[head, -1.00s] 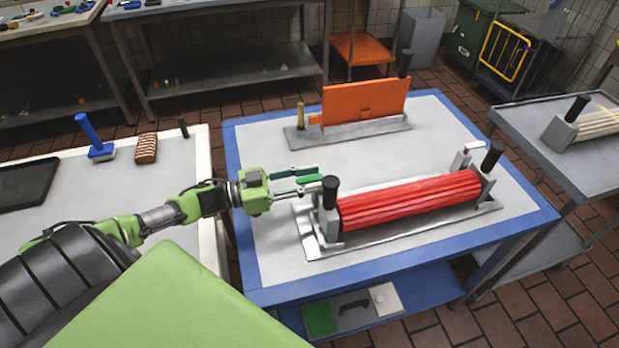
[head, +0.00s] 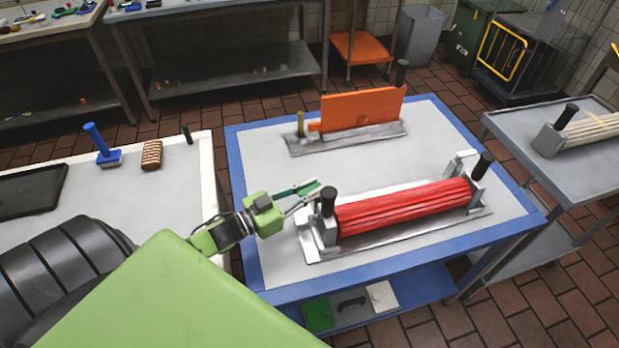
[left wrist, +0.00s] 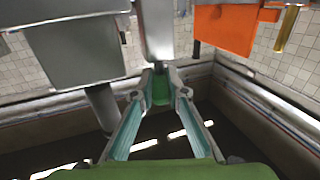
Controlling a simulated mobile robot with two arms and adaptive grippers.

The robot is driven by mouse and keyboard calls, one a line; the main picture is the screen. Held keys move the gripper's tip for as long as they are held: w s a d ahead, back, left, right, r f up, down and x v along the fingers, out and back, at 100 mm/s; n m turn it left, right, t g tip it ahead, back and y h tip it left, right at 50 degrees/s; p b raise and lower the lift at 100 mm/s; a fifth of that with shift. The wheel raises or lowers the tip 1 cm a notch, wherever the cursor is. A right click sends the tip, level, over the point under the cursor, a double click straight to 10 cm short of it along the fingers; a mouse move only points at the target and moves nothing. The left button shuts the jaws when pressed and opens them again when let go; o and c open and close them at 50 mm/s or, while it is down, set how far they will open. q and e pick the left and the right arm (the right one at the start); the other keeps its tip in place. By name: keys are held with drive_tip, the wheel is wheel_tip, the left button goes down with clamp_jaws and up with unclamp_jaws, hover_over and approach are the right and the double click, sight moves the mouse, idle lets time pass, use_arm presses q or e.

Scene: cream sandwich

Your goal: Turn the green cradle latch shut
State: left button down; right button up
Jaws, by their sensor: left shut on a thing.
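The green cradle latch (head: 312,186) is a small piece at the left end of the metal cradle (head: 312,252), beside a black upright handle (head: 328,200). The cradle holds a ribbed red roller (head: 405,207). My left gripper (head: 305,195) reaches the latch from the left, with its fingers closed on it. In the left wrist view the latch shows as a green patch (left wrist: 160,88) between the fingertips, partly hidden by them. A grey metal block hangs close above the fingers there. My right gripper is not in view.
An orange plate (head: 362,108) stands in a holder at the back of the blue-edged table (head: 235,150). A black handle (head: 483,166) rises at the cradle's right end. A side table with a blue-handled tool (head: 97,145) and a brown brush (head: 152,155) is at left. A grey cart (head: 520,125) stands right.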

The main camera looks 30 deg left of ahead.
use_arm(q)
drive_tip(key=n+y+p, duration=0.1)
drive_tip(key=y, duration=0.1)
drive_tip(key=n+t+y+p, duration=0.1)
drive_tip(key=n+y, duration=0.1)
drive_tip(key=shift+s+d+r, duration=0.1)
drive_tip(key=shift+d+r, duration=0.05)
drive_tip(key=shift+d, duration=0.2)
drive_tip(key=shift+d+n+y+p, duration=0.25)
drive_tip(key=shift+n+y, duration=0.7)
drive_tip(key=shift+y, duration=0.7)
drive_tip(key=shift+d+n+y+p, duration=0.1)
drive_tip(key=shift+n+y+p, duration=0.2)
drive_tip(key=shift+n+y, duration=1)
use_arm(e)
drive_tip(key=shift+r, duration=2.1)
use_arm(q)
drive_tip(key=shift+m+y, duration=0.25)
drive_tip(key=shift+y, duration=0.2)
drive_tip(key=c, duration=2)
unclamp_jaws()
drive_tip(key=shift+a, duration=0.1)
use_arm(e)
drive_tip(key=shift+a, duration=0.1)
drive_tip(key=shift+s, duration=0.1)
